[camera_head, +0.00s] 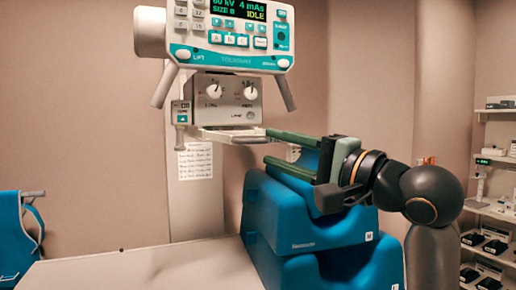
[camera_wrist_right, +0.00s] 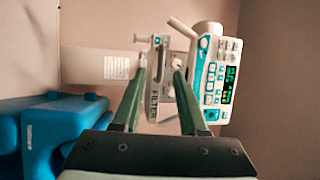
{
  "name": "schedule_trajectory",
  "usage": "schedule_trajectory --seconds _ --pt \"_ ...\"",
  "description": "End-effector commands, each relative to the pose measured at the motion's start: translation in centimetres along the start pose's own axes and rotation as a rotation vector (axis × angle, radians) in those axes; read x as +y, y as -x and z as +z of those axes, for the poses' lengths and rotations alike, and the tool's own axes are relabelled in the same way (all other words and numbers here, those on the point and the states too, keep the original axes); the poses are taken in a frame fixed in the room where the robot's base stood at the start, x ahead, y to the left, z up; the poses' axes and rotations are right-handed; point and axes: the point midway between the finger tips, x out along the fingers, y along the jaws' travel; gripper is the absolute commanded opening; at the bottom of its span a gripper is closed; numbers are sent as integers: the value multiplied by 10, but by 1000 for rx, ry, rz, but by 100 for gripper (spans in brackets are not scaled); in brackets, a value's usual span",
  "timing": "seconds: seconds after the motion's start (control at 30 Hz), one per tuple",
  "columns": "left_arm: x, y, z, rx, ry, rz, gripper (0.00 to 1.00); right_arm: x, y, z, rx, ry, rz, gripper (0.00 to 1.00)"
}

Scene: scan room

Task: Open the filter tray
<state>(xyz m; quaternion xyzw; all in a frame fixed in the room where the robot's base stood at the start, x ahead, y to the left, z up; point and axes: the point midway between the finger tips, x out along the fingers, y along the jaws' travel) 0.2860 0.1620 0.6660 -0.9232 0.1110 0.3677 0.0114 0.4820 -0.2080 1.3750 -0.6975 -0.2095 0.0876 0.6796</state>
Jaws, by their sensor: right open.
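The filter tray (camera_head: 228,134) is a flat, pale piece under the grey collimator box (camera_head: 228,98) with two knobs. I cannot tell how far it is pulled out. My right gripper (camera_head: 266,147) comes in from the right with its green fingers open, their tips close to the tray's right end. In the right wrist view the gripper (camera_wrist_right: 160,66) shows open, and the tray (camera_wrist_right: 154,98) appears as a narrow upright piece between the fingertips. Contact cannot be made out. My left gripper is not in view.
A control panel (camera_head: 228,38) sits above the collimator box, with slanted handles. A small tape box (camera_head: 181,113) hangs at its left. Shelves (camera_head: 490,222) stand at the far right.

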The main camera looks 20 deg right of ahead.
Motion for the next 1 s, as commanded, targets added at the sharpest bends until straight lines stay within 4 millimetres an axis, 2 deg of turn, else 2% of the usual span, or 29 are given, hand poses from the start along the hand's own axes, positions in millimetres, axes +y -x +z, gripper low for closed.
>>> schedule_trajectory --seconds 0.03,0.2,0.37,1.0 --pt "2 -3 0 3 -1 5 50 2 12 0 2 3 -3 42" --pt "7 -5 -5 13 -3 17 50 1 42 0 2 3 -3 42" --pt "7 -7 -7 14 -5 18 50 0 58 0 2 2 -2 42" --pt "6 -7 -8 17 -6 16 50 2 59 -1 1 3 3 42"
